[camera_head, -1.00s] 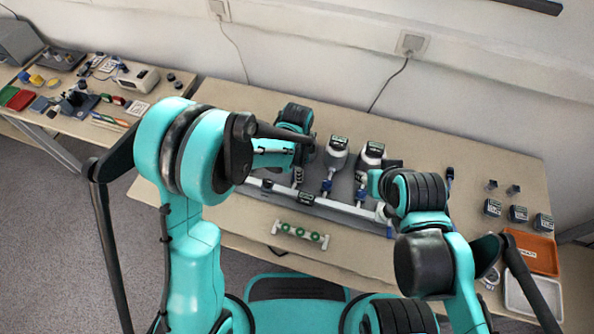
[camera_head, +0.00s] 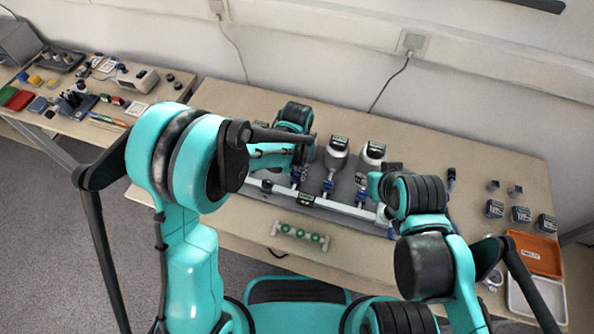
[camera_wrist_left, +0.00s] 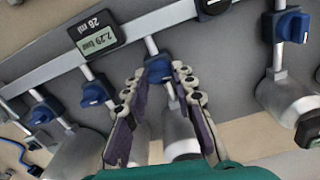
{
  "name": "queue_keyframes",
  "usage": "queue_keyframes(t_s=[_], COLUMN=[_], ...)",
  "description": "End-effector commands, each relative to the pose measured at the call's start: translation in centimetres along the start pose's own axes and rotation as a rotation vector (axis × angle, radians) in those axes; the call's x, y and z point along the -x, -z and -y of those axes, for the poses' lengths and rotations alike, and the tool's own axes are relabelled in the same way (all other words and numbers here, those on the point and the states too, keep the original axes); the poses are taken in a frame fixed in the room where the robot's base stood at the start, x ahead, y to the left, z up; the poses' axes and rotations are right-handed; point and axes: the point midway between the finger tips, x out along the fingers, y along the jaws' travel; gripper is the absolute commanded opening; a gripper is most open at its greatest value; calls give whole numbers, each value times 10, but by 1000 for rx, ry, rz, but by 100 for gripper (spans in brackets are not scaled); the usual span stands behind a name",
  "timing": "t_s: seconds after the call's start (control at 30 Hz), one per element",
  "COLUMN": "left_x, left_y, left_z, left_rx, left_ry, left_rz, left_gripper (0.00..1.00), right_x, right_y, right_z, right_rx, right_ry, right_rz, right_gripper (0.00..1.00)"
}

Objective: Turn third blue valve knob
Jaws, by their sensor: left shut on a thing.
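Several blue valve knobs sit along a white pipe on a grey panel. In the left wrist view, one blue knob (camera_wrist_left: 158,69) is between the fingers of my left gripper (camera_wrist_left: 158,76), which is shut on it. Other blue knobs show to its left (camera_wrist_left: 95,94) and (camera_wrist_left: 41,111), and to its right (camera_wrist_left: 291,25). In the head view, my left gripper (camera_head: 298,169) is at the left part of the pipe, and two blue knobs (camera_head: 328,186) and (camera_head: 361,195) are free to its right. My right gripper is hidden behind its own arm.
White canisters (camera_head: 337,152) stand behind the pipe. A digital meter (camera_wrist_left: 97,40) sits on the pipe near the held knob. A small rack with green round parts (camera_head: 300,233) lies in front. My right arm is close to the pipe's right end. An orange tray (camera_head: 538,254) is at right.

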Motion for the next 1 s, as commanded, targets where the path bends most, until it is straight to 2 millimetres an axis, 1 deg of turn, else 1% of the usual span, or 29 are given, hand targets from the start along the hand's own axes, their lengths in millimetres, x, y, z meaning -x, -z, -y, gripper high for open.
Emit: queue_keyframes(t_s=[0.2,0.4,0.9,0.93,0.97,1.0], left_x=[0,0,0,0,0,0], left_y=[0,0,0,0,0,0], left_z=[0,0,0,0,0,0], left_rx=[106,156,170,170,170,170], left_ry=[0,0,0,0,0,0], left_rz=[0,0,0,0,0,0], left_gripper=[0,0,0,33,41,47], right_x=[-1,-1,-1,-1,-1,-1], right_y=[-1,-1,-1,-1,-1,-1], right_z=[0,0,0,0,0,0], right_rx=[0,0,0,0,0,0], right_ry=[0,0,0,0,0,0], right_rz=[0,0,0,0,0,0], right_gripper=[40,40,40,40,40,40])
